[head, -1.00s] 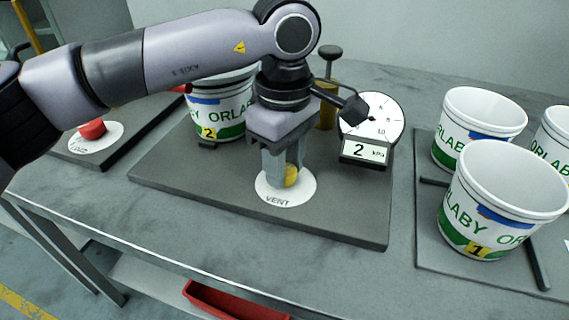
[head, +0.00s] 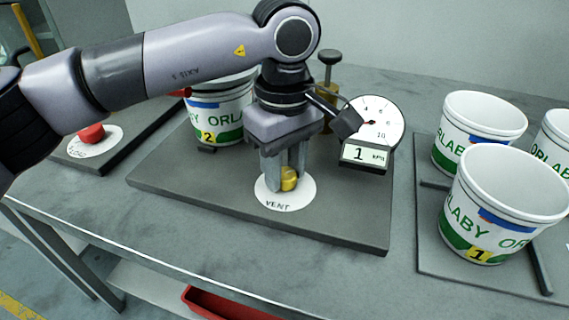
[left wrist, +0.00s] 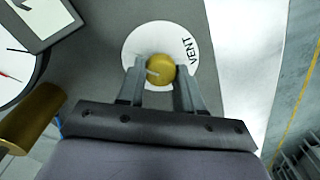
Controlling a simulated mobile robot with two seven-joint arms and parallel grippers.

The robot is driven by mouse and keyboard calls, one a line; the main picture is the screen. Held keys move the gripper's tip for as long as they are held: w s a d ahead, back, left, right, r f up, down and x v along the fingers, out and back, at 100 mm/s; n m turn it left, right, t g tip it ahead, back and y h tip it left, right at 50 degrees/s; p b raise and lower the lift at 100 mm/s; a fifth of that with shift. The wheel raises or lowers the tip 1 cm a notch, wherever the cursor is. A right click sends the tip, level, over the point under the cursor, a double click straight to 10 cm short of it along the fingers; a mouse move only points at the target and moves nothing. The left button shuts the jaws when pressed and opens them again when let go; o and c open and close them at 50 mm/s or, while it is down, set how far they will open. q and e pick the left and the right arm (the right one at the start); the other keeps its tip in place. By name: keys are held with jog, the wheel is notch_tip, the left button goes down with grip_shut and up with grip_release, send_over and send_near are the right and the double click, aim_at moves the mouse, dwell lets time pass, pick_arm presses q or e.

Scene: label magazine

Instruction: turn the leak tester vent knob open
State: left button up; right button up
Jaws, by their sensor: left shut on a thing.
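The yellow vent knob (head: 289,180) stands on a round white plate (head: 286,204) marked VENT, on the leak tester's dark base (head: 350,225). My left gripper (head: 285,177) points down over it, with its fingers shut on the knob. In the left wrist view the knob (left wrist: 160,68) sits between the fingertips, and a pale line marks its top. The gauge (head: 372,122) has a dial and a display reading 1 kPa. A white tub numbered 2 (head: 220,115) stands on the base, partly hidden by my left arm. My right gripper is not seen.
White tubs (head: 500,195) stand on a dark mat at the right. A red button (head: 92,132) sits on a plate at the left. A brass post (head: 328,95) rises behind my gripper. A red bin (head: 230,305) is below the bench's front edge.

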aim_at(284, 173)
pick_arm(q)
jog(key=o, duration=1)
jog(key=shift+o, duration=0.2)
jog(key=shift+r, duration=0.15)
jog(key=shift+r, duration=3.5)
